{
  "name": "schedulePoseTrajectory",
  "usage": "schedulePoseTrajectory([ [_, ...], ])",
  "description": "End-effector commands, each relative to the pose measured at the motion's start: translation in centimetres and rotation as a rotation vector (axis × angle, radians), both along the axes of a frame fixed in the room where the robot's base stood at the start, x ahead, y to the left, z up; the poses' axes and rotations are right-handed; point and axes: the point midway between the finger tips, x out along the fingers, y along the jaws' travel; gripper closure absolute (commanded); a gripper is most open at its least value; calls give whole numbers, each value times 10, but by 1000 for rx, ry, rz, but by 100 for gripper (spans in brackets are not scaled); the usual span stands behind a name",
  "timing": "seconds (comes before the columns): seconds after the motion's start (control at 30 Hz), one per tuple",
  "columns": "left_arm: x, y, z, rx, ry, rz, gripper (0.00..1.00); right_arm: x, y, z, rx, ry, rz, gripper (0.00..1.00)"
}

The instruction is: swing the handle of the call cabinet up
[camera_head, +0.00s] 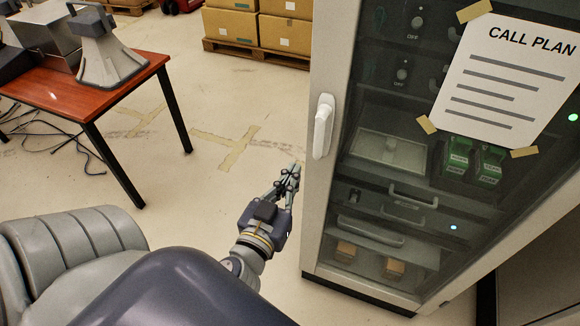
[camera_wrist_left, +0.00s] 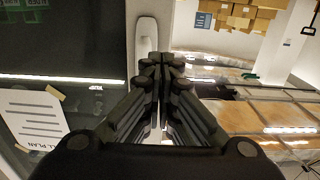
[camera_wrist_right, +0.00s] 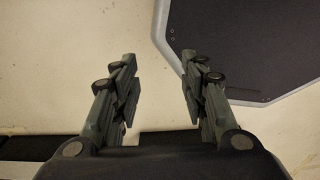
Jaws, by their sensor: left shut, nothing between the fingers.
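The call cabinet (camera_head: 318,218) stands at the right with its glass door closed. Its white handle (camera_head: 323,126) lies upright along the light door frame on the left side. My left gripper (camera_head: 289,172) is to the left of the handle and a little lower in the head view, apart from it. Its fingers are together and empty. In the left wrist view the handle (camera_wrist_left: 147,36) shows just beyond the shut fingertips, which hide its lower part. My right gripper (camera_wrist_right: 160,75) is open and empty in the right wrist view, and it is not in the head view.
A sheet headed "CALL PLAN" (camera_head: 500,80) is taped to the glass. Behind the glass are green blocks (camera_head: 472,162) and drawers. A red-brown table (camera_head: 125,75) with a grey horn-shaped device (camera_head: 106,55) stands at the left. Boxes on a pallet (camera_head: 255,48) are behind. Floor between is clear.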

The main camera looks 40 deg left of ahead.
Motion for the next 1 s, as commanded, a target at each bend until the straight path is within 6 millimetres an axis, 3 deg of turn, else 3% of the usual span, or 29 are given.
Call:
schedulePoseTrajectory([
  [0.1,1,2,12,1,-18,6,100,3,-6,4,-7,-4,-2,60],
  [0.27,12,5,14,1,-20,4,100,6,-13,14,-14,-9,-5,60],
  [0.67,59,16,15,2,-19,5,100,8,-13,41,-15,-11,-3,60],
  [1.0,90,24,11,0,-18,5,100,7,-8,45,-9,-11,-2,60],
])
